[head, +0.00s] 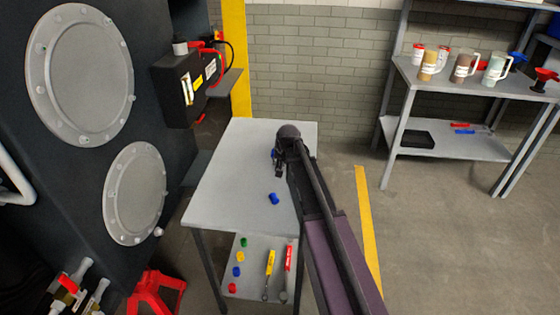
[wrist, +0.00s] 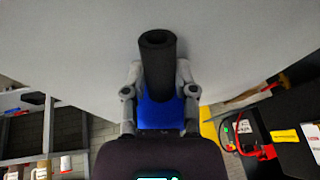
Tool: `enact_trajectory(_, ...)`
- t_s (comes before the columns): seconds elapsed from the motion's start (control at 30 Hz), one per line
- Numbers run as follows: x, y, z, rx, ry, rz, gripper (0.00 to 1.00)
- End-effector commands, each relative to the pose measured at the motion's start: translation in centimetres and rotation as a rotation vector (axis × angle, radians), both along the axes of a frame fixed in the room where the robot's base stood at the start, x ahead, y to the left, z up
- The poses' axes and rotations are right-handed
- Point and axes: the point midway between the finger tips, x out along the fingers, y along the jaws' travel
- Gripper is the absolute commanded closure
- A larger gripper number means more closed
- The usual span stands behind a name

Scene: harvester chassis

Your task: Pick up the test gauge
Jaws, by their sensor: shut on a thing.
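My gripper (head: 279,168) is over the right part of the grey table (head: 235,180). In the wrist view my gripper (wrist: 158,92) is shut on a piece with a black hollow cylinder (wrist: 157,65) and a blue part (wrist: 160,114) between the fingers. The black cylinder points away from the palm. No dial face shows, so I cannot tell for certain that this piece is the test gauge. In the head view only a bit of blue shows beside the gripper. Whether the piece touches the table is unclear.
A small blue fitting (head: 274,198) lies on the table. Coloured caps and two tools, yellow (head: 270,262) and red (head: 289,259), lie on the lower shelf. A black box (head: 186,88) is at the dark chassis on the left. A shelf with mugs (head: 464,67) stands right.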

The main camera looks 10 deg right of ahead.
Motion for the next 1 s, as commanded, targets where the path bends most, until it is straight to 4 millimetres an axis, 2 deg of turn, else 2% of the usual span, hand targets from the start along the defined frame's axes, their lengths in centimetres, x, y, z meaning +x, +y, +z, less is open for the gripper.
enact_trajectory(0.27, 0.1, 0.0, 1.0, 0.000, -0.001, 0.000, 1.00)
enact_trajectory(0.63, 0.0, 0.0, 4.2, -0.001, -0.001, 0.001, 1.00)
enact_trajectory(0.7, -2.2, -1.0, 3.8, 0.000, -0.001, -0.002, 1.00)
enact_trajectory(1.0, -8.5, -4.4, 4.4, 0.001, -0.001, -0.002, 1.00)
